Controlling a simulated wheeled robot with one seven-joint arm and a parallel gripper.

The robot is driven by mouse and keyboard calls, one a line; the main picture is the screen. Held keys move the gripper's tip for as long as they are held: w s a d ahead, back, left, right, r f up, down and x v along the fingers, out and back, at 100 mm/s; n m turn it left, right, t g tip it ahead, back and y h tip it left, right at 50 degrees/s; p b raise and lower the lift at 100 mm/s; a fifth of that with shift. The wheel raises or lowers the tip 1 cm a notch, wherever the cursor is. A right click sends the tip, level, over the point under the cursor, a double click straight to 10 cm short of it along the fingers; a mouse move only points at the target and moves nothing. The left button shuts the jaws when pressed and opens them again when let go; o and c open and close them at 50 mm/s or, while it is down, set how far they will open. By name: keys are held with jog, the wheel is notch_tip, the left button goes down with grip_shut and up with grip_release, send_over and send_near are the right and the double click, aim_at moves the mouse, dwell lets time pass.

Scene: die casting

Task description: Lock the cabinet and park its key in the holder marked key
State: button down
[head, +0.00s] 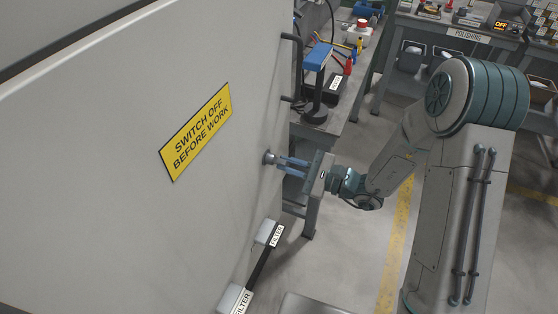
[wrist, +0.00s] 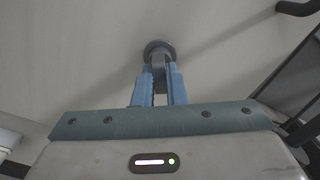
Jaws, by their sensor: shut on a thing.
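The cabinet (head: 110,150) is the large pale grey panel filling the left of the head view, with a yellow "SWITCH OFF BEFORE WORK" sign (head: 196,131). A round grey lock (head: 268,158) sits near its right edge; it also shows in the wrist view (wrist: 158,46). My gripper (head: 280,163) points at the lock. Its blue fingers (wrist: 159,82) are shut on the grey key (wrist: 158,66), which is at the lock face. The fingers hide most of the key, so I cannot tell how it is turned. A dark box (head: 333,90) on the bench bears a small label I cannot read clearly.
A blue-topped stand (head: 316,88) is on the bench behind my gripper, near dark cabinet handles (head: 291,38). A bench marked POLISHING (head: 468,36) stands at the back right. Open floor lies between.

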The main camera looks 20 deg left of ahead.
jog(key=shift+n+b, duration=1.7)
jog(key=shift+b, duration=0.8)
jog(key=shift+n+b, duration=1.9)
jog(key=shift+b, duration=1.25)
jog(key=shift+n+b, duration=2.4)
jog(key=shift+b, duration=1.9)
jog(key=shift+d, duration=0.35)
